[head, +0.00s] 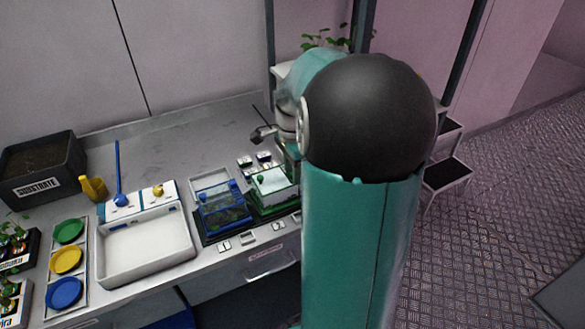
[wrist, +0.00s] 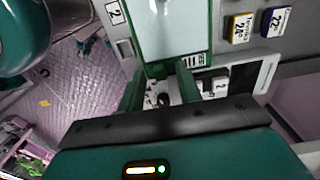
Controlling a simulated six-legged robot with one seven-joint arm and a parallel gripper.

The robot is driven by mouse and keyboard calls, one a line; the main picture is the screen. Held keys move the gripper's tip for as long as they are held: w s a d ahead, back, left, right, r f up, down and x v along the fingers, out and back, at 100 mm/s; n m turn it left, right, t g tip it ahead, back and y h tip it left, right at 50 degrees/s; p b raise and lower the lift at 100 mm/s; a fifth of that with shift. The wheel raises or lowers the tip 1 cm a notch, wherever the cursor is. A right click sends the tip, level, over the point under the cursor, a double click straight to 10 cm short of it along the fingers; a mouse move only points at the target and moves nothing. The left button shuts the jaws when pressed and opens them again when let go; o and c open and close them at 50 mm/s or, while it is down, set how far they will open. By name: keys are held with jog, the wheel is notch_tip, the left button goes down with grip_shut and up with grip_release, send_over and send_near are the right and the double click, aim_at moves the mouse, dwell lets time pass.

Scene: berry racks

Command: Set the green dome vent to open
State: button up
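The green dome (head: 268,190), a clear box with a green frame, stands on the bench beside my arm, right of a blue-framed dome (head: 222,208). Its pale top panel and green frame (wrist: 209,35) fill the upper middle of the wrist view, with white slots (wrist: 194,60) at one corner. My gripper (wrist: 160,88) is open, its two green fingers apart at that corner. A small dark knob (wrist: 163,99) shows between the fingers; I cannot tell whether they touch it. The vent's setting cannot be made out. In the head view my arm hides the fingers.
Small labelled blocks, a yellow one (wrist: 241,28) and a dark blue one (wrist: 275,21), stand close to the dome. A white tray (head: 146,250), coloured discs (head: 66,260) and a substrate box (head: 42,168) lie left.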

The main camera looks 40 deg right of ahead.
grip_shut()
jog(key=shift+w, duration=0.1)
jog(key=shift+w+d, duration=0.3)
jog(key=shift+w, duration=0.6)
jog(key=shift+w+d, duration=0.25)
jog(key=shift+w, duration=0.6)
grip_release()
